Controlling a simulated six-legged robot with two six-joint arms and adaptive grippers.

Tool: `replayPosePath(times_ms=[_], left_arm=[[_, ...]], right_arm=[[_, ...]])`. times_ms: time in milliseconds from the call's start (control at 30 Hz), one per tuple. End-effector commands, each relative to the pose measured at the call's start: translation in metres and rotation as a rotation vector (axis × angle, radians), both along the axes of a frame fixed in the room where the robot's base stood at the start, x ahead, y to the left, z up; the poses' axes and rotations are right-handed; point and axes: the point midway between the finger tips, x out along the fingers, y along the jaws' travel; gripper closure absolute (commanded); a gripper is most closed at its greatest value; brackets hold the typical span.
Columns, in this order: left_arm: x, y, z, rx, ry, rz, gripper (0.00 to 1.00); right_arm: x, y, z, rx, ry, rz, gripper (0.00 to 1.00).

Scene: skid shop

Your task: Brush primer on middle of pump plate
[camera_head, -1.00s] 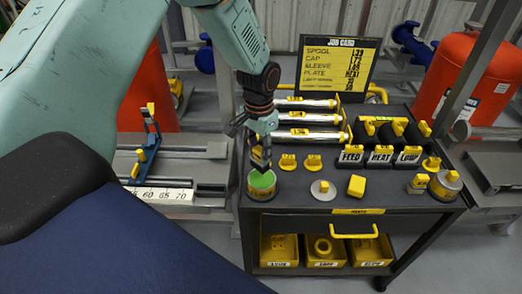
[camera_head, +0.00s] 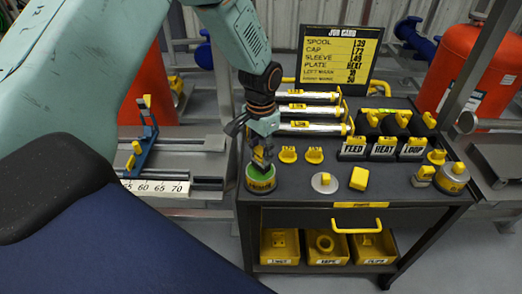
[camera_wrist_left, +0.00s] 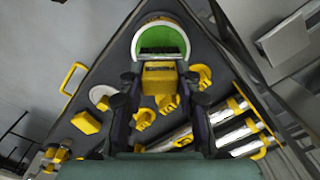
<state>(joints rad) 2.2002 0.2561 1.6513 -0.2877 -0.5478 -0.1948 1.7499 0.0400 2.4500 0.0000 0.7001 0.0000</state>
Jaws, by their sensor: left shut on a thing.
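My left gripper (camera_head: 262,158) is over the front left corner of the dark trolley top. It is shut on a brush with a yellow block (camera_wrist_left: 158,78), seen between the fingers in the left wrist view. The brush's dark end is at the round tin of green primer (camera_head: 251,181), over the green surface (camera_wrist_left: 160,36). I cannot tell how deep it sits. Three black blocks labelled FEED (camera_head: 353,147), HEAT (camera_head: 383,147) and LOOP (camera_head: 412,148) stand in a row to the right. My right gripper is not in view.
Silver rods (camera_head: 308,111) lie behind the tin. Small yellow-knobbed pieces (camera_head: 314,155), a silver disc (camera_head: 324,183), a yellow block (camera_head: 359,178) and a round can (camera_head: 450,181) stand on the trolley top. The strip between tin and disc is clear.

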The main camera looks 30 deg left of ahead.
Motion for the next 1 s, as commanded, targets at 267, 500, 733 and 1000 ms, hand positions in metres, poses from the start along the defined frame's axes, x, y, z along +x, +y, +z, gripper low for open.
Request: replayPosePath(times_ms=[267, 500, 733, 1000], left_arm=[[-0.0001, 0.0001, -0.0016, 0.0, 0.0, 0.0, 0.92], [-0.0001, 0.0001, -0.0042, 0.0, 0.0, 0.0, 0.92], [-0.0001, 0.0001, -0.0065, 0.0, 0.0, 0.0, 0.92], [0.0001, 0.0001, -0.0092, 0.0, 0.0, 0.0, 0.92]], right_arm=[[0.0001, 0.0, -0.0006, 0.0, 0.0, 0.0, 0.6], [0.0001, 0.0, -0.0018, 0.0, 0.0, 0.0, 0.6], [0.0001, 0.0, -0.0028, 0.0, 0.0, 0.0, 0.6], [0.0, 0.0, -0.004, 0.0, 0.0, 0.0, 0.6]])
